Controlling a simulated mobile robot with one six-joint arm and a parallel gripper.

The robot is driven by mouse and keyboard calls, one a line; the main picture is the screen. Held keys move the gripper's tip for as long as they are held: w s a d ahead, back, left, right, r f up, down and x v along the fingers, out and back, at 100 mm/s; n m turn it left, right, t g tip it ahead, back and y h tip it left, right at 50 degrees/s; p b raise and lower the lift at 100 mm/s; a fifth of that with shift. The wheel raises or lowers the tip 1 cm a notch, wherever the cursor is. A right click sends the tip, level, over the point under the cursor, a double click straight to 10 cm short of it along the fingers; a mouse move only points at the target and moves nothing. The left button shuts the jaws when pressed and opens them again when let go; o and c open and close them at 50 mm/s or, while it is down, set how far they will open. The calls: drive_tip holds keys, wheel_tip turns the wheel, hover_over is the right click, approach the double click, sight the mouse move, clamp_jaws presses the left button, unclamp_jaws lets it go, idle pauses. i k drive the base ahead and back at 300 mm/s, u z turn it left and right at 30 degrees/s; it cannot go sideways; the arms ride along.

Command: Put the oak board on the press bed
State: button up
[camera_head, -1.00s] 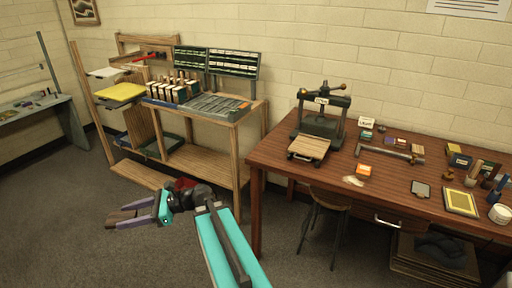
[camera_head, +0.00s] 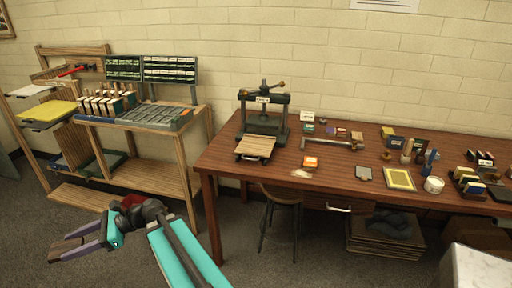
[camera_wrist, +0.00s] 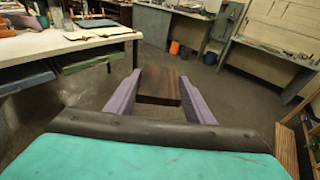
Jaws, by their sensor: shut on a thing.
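My gripper (camera_wrist: 159,80) has purple fingers and is shut on a flat brown wooden board (camera_wrist: 160,88), which I take to be the oak board. In the head view my gripper (camera_head: 78,246) is at the lower left, low in front of the wooden shelf unit, with the board (camera_head: 66,247) between its fingers. The press (camera_head: 265,122) stands on the brown table, far to the right of my gripper. Its bed (camera_head: 255,147) is a pale wooden slab at the front, with nothing seen lying on it.
The brown table (camera_head: 225,165) carries an orange box (camera_head: 310,162), a long metal tool (camera_head: 333,143) and a yellow-framed panel (camera_head: 399,179) right of the press. A stool (camera_head: 280,195) stands beneath its front edge. The shelf unit (camera_head: 187,150) is at left. The floor between is clear.

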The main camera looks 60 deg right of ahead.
sight(255, 145)
drive_tip(key=i, duration=0.9)
